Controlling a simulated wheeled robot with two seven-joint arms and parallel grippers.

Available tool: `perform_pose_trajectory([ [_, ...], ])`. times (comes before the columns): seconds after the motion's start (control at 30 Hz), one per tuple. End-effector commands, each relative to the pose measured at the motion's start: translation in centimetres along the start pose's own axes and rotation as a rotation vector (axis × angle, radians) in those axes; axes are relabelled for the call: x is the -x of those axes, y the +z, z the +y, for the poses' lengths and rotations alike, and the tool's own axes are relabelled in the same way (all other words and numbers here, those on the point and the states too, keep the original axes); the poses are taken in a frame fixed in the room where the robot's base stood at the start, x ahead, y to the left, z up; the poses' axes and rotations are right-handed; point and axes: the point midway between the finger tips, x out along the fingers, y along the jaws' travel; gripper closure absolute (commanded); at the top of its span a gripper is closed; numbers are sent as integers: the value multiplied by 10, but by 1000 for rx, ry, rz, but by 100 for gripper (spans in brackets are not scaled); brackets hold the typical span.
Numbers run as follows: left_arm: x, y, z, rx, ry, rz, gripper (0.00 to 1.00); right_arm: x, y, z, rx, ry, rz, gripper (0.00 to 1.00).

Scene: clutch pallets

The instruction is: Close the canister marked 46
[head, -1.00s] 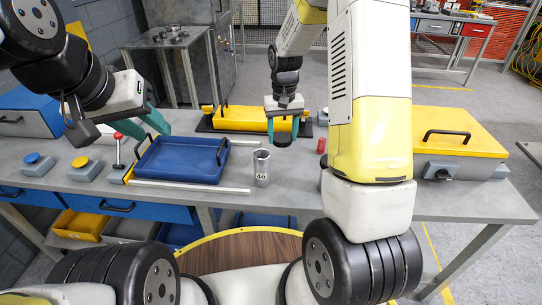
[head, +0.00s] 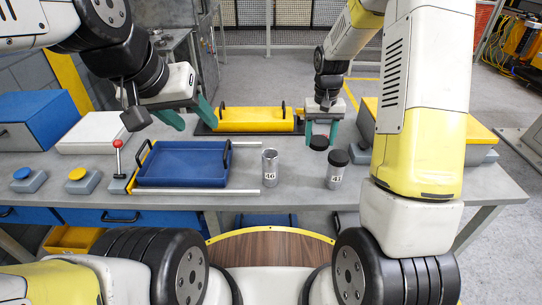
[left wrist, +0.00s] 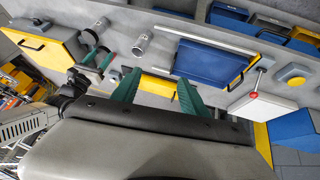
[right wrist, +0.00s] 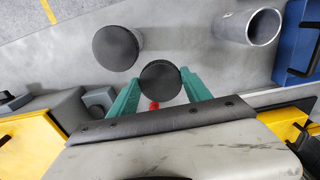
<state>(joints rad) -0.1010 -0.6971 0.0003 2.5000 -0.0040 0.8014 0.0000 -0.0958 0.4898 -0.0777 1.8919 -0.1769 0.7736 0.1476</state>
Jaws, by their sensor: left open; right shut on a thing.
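The canister marked 46 (head: 270,168) is a grey metal cylinder standing upright on the table, its top open. It also shows in the right wrist view (right wrist: 250,26) and the left wrist view (left wrist: 141,45). My right gripper (head: 320,140) is shut on a black round lid (right wrist: 160,80), held above the table, to the right of and apart from that canister. A second canister (head: 336,177), with a label that looks like 41, stands nearby under its own black lid (right wrist: 117,48). My left gripper (head: 193,115) is open and empty above the back of the blue tray.
The blue tray (head: 185,182) with black handles lies left of the canister, beside metal rails. A yellow case (head: 250,118) lies behind. A red-knobbed lever (head: 118,158) and push-buttons (head: 80,176) stand at left. Table between the canisters is clear.

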Motion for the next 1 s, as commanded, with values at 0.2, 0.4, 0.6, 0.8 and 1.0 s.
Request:
perform_pose_trajectory([
  [0.2,-27,17,-5,-158,-66,-161,31,4,1,-13,199,-5,-4,82],
  [0.4,-69,44,-26,-545,-222,-474,31,12,6,-41,653,-16,-10,82],
  [0.6,-103,45,-44,-989,-393,-728,31,23,11,-69,1133,-25,-11,82],
  [0.8,-143,22,-38,-1464,-569,-889,31,35,17,-95,1613,-27,-7,82],
  [1.0,-199,0,3,-1963,-737,-929,31,49,24,-120,2089,-23,0,82],
])
